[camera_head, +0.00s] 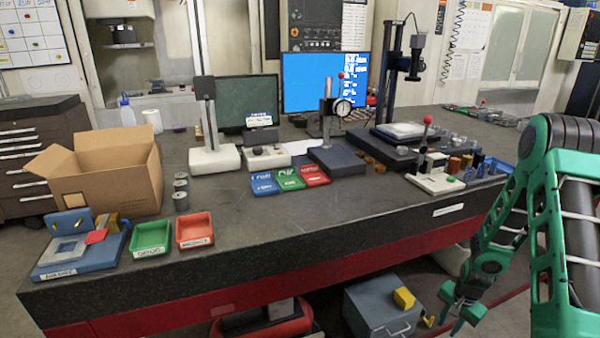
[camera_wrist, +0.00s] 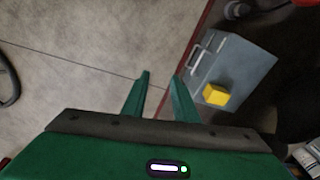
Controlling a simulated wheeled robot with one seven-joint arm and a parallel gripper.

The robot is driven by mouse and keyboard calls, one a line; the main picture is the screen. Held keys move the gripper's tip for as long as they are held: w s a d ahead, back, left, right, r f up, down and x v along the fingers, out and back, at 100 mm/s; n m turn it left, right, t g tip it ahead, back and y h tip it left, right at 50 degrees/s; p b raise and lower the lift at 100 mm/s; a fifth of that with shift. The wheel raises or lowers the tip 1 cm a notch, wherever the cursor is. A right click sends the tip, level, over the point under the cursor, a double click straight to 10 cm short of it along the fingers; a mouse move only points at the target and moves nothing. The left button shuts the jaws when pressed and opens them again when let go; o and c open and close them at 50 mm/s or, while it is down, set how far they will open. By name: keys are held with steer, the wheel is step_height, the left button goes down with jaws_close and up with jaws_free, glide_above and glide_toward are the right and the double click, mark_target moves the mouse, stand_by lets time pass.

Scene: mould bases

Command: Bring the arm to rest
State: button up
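My gripper (camera_head: 464,312) hangs low at the right in the head view, in front of the table and below its top. It points down toward the floor. In the wrist view its two green fingers (camera_wrist: 160,92) stand apart with bare grey floor between them. It holds nothing. My green arm comes down from the right edge of the head view, clear of the table edge.
The dark table (camera_head: 330,222) carries a cardboard box (camera_head: 105,175), a green tray (camera_head: 151,236), a red tray (camera_head: 194,231) and gauge stands. Below it stands a grey toolbox (camera_head: 382,308) with a yellow block (camera_head: 404,297) on top, left of my gripper. Floor around my gripper is open.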

steer(key=s+r+n, duration=0.1)
steer(key=s+r, duration=0.3)
steer(key=r, duration=0.5)
steer(key=s+r+n+g+h, duration=0.1)
steer(key=s+r, duration=0.3)
steer(key=r, duration=0.5)
steer(key=s+r+n, duration=0.1)
steer(key=s+r, duration=0.2)
steer(key=r, duration=0.6)
steer(key=s+a+r+n, duration=0.1)
steer(key=s+a+r, duration=0.2)
steer(key=s, duration=0.6)
steer(key=s+a+r+n+y, duration=0.1)
steer(key=s+a+r, duration=0.2)
steer(key=s+r, duration=0.5)
steer(key=s, duration=0.2)
steer(key=shift+s+a+r, duration=0.25)
steer(key=shift+s, duration=0.05)
